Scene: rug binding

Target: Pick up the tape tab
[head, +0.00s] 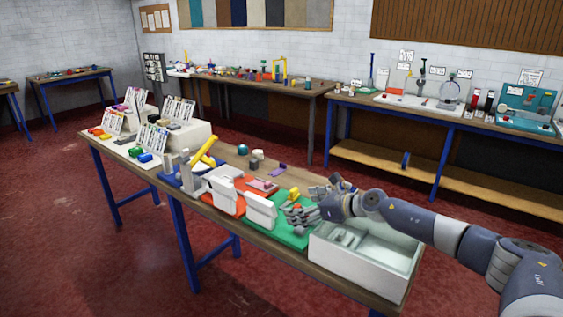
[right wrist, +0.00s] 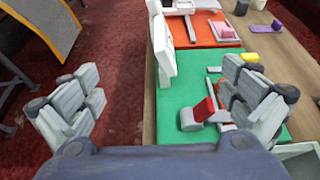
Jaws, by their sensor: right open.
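My right gripper (head: 318,203) is over the green mat (head: 290,236) near the right end of the front table. In the right wrist view its two fingers (right wrist: 165,95) are wide apart with nothing between them. The green mat (right wrist: 178,95) lies below, with a small grey piece with a red block (right wrist: 203,110) on it, nearer the right finger. I cannot tell for sure which small piece is the tape tab. A yellow piece (head: 294,193) stands at the mat's far side, partly behind the right finger in the wrist view. My left gripper is not in view.
A white upright panel (head: 261,213) stands at the mat's left edge. A deep pale bin (head: 330,262) is at the table's right end, under my right arm. Orange (head: 229,204) and blue mats with fixtures lie further left. A purple piece (head: 277,169) lies near the back edge.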

